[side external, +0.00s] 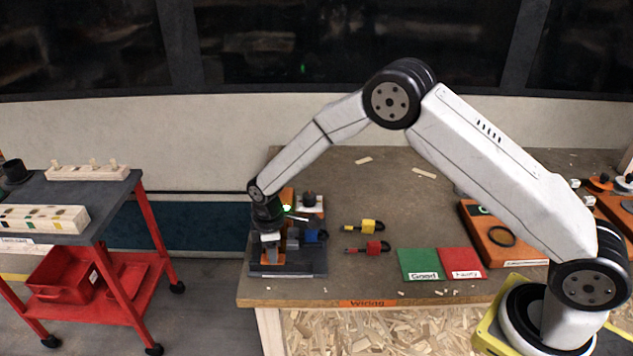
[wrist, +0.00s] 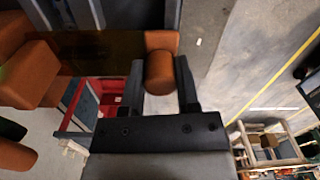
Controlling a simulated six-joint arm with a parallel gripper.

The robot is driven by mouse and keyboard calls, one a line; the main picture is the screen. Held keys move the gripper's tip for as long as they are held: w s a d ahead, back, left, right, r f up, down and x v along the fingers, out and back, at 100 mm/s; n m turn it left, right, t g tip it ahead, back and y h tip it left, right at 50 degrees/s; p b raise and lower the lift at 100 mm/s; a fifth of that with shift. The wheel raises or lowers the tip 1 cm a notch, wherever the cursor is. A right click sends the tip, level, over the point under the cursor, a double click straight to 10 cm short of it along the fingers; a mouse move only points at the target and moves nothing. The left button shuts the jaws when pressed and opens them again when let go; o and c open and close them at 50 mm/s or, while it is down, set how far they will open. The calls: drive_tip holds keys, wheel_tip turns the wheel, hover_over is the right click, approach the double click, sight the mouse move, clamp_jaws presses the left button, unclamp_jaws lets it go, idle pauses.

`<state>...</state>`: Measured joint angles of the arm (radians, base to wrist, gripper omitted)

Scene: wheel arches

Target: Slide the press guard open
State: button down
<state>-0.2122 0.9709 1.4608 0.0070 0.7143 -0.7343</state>
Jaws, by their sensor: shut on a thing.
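The press (side external: 292,238) stands on a dark base plate (side external: 300,270) at the left end of the workbench, partly hidden by my arm. In the wrist view, a tinted, see-through panel that looks like the press guard (wrist: 95,50) lies beyond my fingers. An orange round handle (wrist: 160,73) sits at its right end. My gripper (wrist: 159,80) has one finger on each side of this handle and is shut on it. In the side view, my gripper (side external: 270,248) points down at the front left of the press; the handle and guard are hard to make out there.
Yellow (side external: 368,226) and red (side external: 373,247) padlock-like pieces lie right of the press. Green (side external: 420,264) and red (side external: 461,263) mats lie farther right. A red trolley (side external: 115,265) stands left, across a floor gap. The bench middle is mostly clear.

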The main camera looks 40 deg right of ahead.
drive_tip(key=shift+w+a, duration=1.25)
drive_tip(key=shift+w, duration=0.1)
drive_tip(key=shift+c, duration=1.6)
unclamp_jaws()
drive_tip(key=shift+r, duration=0.15)
wheel_tip(320, 180, up, 8)
drive_tip(key=shift+f, duration=0.2)
